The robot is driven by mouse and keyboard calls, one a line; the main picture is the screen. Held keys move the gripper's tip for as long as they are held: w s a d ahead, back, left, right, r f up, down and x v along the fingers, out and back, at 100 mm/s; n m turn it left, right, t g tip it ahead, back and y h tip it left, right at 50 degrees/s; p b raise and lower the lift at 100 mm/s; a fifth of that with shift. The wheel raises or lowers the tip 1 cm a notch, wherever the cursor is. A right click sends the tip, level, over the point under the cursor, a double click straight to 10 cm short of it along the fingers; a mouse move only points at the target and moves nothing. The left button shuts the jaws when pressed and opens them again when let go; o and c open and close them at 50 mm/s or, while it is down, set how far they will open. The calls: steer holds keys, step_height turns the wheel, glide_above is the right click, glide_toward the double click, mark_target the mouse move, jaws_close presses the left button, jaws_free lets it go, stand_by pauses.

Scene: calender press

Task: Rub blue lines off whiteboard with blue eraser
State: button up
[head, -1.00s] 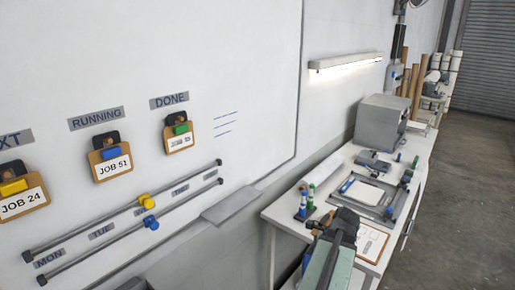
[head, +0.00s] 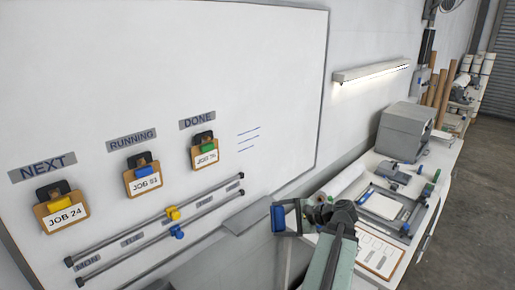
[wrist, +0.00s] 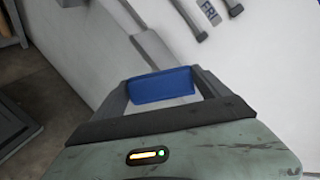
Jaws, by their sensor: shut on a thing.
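The whiteboard (head: 185,75) fills the left and middle of the head view. Short blue lines (head: 248,138) are drawn on it, right of the DONE clipboard. My gripper (head: 285,218) is at the lower middle of the head view, in front of the wall by the bench's left end. It is shut on the blue eraser (wrist: 161,86), which lies across between the two fingers in the wrist view. The eraser's blue edge also shows in the head view (head: 278,218). The eraser appears apart from the board, below and to the right of the blue lines.
Three clipboards hang on the board, such as JOB 24 (head: 62,213). Two rails with yellow and blue sliders (head: 177,232) run below them. A grey tray (head: 238,215) juts out at the board's lower edge. The bench (head: 455,150) at right carries a grey machine and tools.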

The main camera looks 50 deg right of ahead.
mark_target(240, 146)
steer(key=w+a+r+n+t+y+p, duration=0.1)
steer(key=w+r+n+t+p, duration=0.1)
steer(key=r, duration=0.8)
steer(key=w+a+r+n+t+y+p, duration=0.1)
steer(key=w+r+n+t+y+p, duration=0.1)
steer(key=w+r, duration=0.4)
step_height(240, 146, up, 5)
steer(key=t+p, duration=0.1)
steer(key=t, duration=0.1)
steer(key=shift+w+t, duration=0.3)
steer(key=shift+w, duration=0.1)
steer(key=shift+w+r, duration=0.1)
steer(key=shift+w+d, duration=0.2)
steer(key=shift+w, duration=2.65)
steer(key=shift+w+d, duration=0.1)
steer(key=shift+w, duration=0.9)
steer(key=shift+d, duration=0.1)
steer(key=shift+s+d, duration=0.15)
steer(key=shift+d, duration=0.65)
steer(key=shift+s+d, duration=0.1)
steer(key=shift+d, duration=0.7)
steer(key=shift+d, duration=0.1)
